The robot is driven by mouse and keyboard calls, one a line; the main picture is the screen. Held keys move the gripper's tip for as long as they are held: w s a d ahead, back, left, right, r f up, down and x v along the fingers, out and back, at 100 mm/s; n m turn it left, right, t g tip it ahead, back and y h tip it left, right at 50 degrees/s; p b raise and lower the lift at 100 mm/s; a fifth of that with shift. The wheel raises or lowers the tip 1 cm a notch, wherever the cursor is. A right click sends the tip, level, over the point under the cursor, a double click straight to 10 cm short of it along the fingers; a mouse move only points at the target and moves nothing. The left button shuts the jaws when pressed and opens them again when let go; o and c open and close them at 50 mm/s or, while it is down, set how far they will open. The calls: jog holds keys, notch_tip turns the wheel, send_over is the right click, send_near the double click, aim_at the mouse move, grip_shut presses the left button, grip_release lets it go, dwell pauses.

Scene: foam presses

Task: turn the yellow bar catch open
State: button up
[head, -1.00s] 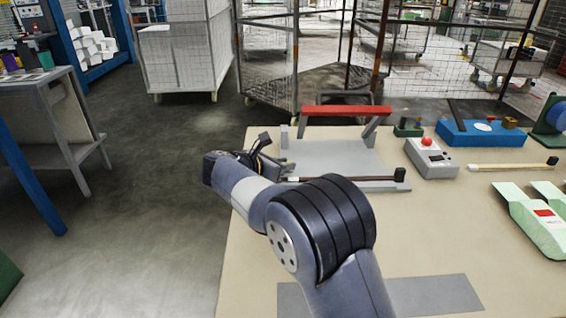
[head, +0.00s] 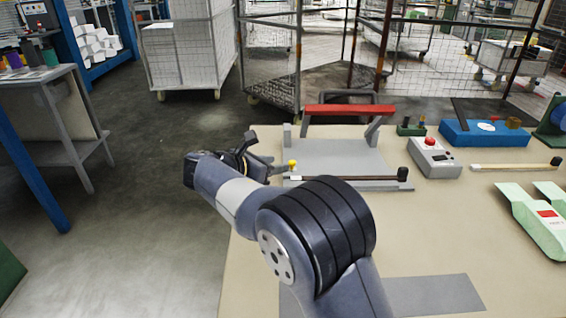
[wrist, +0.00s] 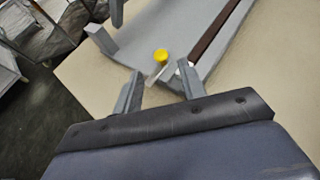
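The yellow knob of the catch (head: 292,163) stands at the left end of a dark bar (head: 345,177) on the front edge of the grey press plate (head: 335,155). In the wrist view the yellow knob (wrist: 160,55) sits on a short pale stem, just beyond and between my fingertips. My gripper (head: 266,154) is at the left of the press plate. In the wrist view my gripper (wrist: 160,70) is open, one finger on each side of the knob's line, with nothing held. The foot of the stem is partly hard to make out.
A red press handle (head: 349,110) spans the back of the plate. A grey box with a red button (head: 435,158), a blue block (head: 484,133) and pale green trays (head: 540,215) stand to the right. The table's left edge is close to my gripper.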

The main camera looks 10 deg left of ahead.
aim_at(291, 162)
jog(key=v, duration=0.5)
jog(key=shift+s+a+r, duration=0.1)
jog(key=shift+s+a, duration=0.1)
jog(key=shift+s, duration=0.15)
jog(key=x, duration=1.1)
jog(key=shift+r, duration=0.1)
jog(key=shift+b, duration=0.35)
